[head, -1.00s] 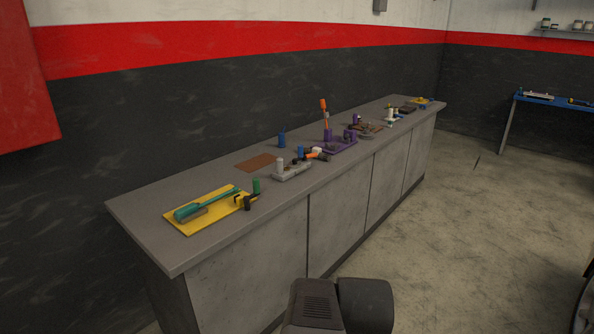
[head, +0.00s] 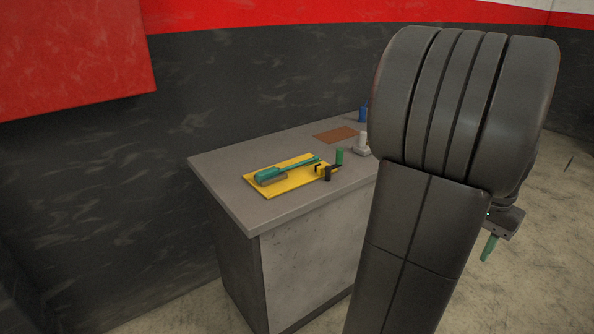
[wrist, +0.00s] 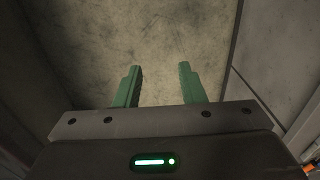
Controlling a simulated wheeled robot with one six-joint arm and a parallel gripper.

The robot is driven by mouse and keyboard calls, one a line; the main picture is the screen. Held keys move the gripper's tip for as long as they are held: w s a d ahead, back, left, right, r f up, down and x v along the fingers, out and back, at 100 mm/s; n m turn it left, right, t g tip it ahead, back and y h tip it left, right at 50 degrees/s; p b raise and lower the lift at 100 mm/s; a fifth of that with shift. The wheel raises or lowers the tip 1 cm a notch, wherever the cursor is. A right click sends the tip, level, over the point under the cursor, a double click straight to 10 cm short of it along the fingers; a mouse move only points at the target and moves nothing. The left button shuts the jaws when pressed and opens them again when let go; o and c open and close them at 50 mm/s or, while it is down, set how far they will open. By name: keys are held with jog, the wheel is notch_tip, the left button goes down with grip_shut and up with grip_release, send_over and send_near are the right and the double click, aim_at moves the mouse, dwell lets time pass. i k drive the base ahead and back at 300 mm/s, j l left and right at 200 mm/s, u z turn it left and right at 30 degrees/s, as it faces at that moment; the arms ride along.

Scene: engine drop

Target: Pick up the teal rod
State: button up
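The teal rod (head: 290,169) lies on a yellow mat (head: 259,190) near the left end of the grey workbench, with a thicker teal part at its left end. A small grey piece lies against it. My gripper (wrist: 160,68) has green fingers that stand apart with nothing between them, over bare floor. In the head view, part of my gripper (head: 490,248) shows at the right, behind my arm, well away from the rod and lower than the bench top. The rod is not in the wrist view.
A black and yellow clamp-like tool (head: 325,172) and a green cylinder (head: 339,157) stand close to the rod's right end. A brown mat (head: 336,135), a blue cylinder (head: 362,114) and a white cylinder (head: 363,140) are farther along. My arm hides the rest of the bench.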

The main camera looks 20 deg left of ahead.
aim_at(269, 173)
jog(key=i+j, duration=0.1)
jog(key=j, duration=0.5)
jog(key=i+j, duration=0.1)
jog(key=j, duration=0.55)
jog(key=i+j, duration=0.1)
jog(key=j, duration=0.5)
jog(key=i+j, duration=0.1)
jog(key=j, duration=0.55)
jog(key=i+j, duration=0.25)
jog(key=i, duration=0.2)
jog(key=i+j, duration=0.3)
jog(key=i, duration=0.15)
